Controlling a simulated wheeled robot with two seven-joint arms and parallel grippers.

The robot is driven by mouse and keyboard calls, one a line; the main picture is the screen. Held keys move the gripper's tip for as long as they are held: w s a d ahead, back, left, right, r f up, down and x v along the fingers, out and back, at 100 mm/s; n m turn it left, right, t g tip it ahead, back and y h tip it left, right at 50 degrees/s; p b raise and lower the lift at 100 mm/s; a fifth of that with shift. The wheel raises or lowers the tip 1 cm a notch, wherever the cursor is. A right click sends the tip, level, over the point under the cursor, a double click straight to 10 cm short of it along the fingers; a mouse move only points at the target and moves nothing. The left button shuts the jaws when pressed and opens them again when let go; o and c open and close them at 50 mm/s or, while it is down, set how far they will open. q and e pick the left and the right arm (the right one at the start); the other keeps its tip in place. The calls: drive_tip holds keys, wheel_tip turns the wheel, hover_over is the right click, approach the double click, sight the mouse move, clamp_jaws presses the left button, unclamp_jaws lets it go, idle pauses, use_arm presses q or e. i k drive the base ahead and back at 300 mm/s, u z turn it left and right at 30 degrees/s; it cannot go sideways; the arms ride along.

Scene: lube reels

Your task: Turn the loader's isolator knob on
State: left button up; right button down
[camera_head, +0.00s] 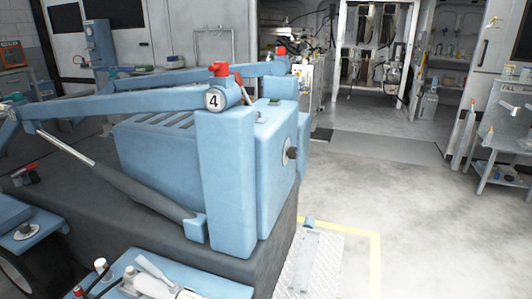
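The loader (228,180) is a large blue machine with long lift arms, filling the left and middle of the head view. A black knob (291,153) sits on a round grey plate on its right-facing side. A red knob or cap (218,69) stands on top of the arm pivot, above a round "4" label (214,99). I cannot tell from this view which of them is the isolator knob, nor its switch position. Neither of my grippers is in view.
A treadplate step (313,262) lies low beside the loader, near a yellow floor line (374,262). Levers and white controls (160,280) are at the bottom left. Open grey floor (430,220) lies to the right. A metal table (505,175) stands at the far right.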

sight(291, 152)
drive_tip(key=z, duration=1.8)
drive_tip(key=i, duration=2.5)
drive_tip(key=u, duration=4.1)
drive_tip(key=i, duration=0.1)
drive_tip(key=z, duration=0.05)
